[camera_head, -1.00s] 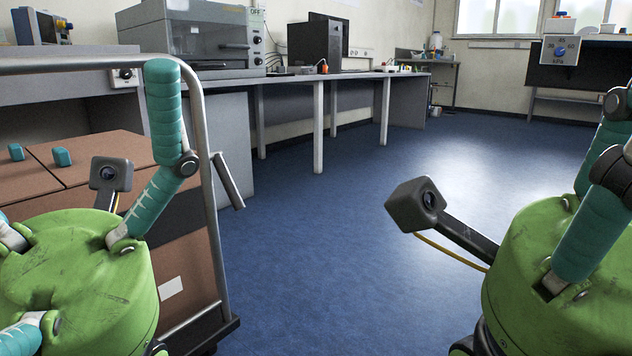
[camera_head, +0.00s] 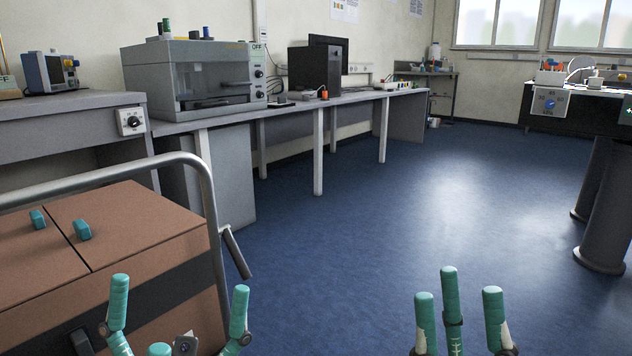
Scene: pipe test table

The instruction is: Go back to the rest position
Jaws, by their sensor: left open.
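My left gripper (camera_head: 178,300) is low in the view, in front of the brown boxes, with its teal fingers spread wide and nothing between them. My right gripper (camera_head: 459,296) is at the bottom edge, right of the middle, over the blue floor. Its three teal fingers stand up, apart from each other, with nothing between them. Only the fingers and a little of the hands show; the palms and arms are mostly below the frame.
A cart with a grey rail (camera_head: 205,190) carries brown boxes (camera_head: 140,225) close to my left gripper. A grey bench (camera_head: 180,128) with an oven (camera_head: 205,75) runs along the wall. Dark posts (camera_head: 603,205) stand at the right. The blue floor (camera_head: 370,220) between is clear.

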